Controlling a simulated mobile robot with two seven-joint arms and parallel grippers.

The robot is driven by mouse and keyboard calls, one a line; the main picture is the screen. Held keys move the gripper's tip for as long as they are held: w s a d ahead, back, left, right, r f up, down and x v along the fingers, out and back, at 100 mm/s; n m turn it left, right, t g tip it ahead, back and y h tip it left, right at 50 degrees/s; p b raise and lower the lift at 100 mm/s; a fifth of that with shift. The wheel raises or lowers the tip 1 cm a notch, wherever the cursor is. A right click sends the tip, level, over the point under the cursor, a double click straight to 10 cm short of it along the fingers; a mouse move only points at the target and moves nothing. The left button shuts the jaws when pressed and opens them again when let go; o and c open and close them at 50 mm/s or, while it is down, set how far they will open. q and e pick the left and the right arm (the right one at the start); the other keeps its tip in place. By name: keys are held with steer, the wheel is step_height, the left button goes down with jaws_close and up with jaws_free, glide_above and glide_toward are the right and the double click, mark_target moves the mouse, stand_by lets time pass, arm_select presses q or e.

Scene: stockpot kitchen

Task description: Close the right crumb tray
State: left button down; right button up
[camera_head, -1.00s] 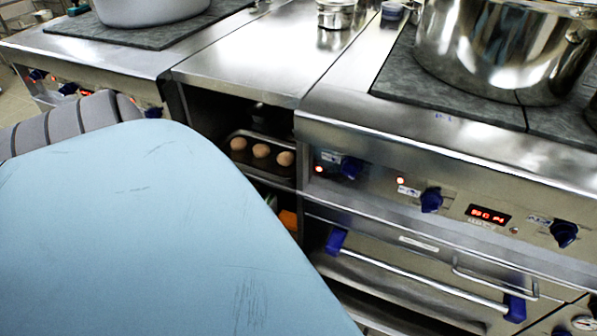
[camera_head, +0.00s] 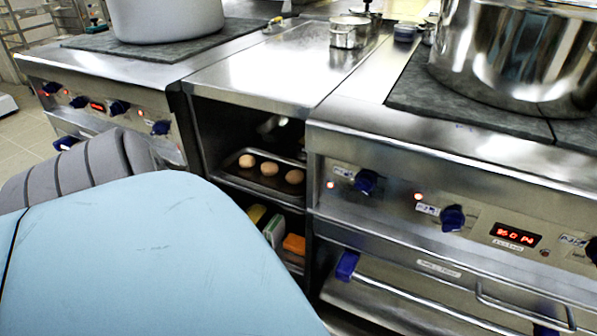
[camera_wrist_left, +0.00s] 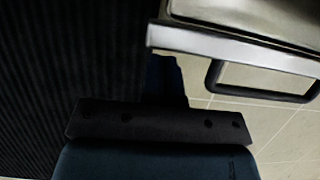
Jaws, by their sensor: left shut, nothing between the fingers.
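A metal front with a thin wire handle (camera_head: 525,308) lies under the right stove's control panel in the head view; I take it to be the right crumb tray. How far it stands out cannot be told. In the left wrist view a pale metal edge (camera_wrist_left: 240,47) with a dark looped handle (camera_wrist_left: 262,94) shows at upper right, possibly the same tray. My left gripper (camera_wrist_left: 166,78) is shut and empty, left of that handle and apart from it in the picture. It is not seen in the head view. My right gripper is in neither view.
A blue-ended bar handle (camera_head: 440,298) runs below the right stove's knobs (camera_head: 453,218). A large steel pot (camera_head: 510,55) stands on top. An open cabinet holds a baking tray (camera_head: 235,172) with round buns. Tiled floor (camera_wrist_left: 285,130) shows in the wrist view.

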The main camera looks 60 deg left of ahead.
arm_select(q)
steer(key=w+a, duration=0.1)
steer(key=w, duration=0.1)
steer(key=shift+w+a, duration=0.5)
steer(key=shift+a, duration=0.05)
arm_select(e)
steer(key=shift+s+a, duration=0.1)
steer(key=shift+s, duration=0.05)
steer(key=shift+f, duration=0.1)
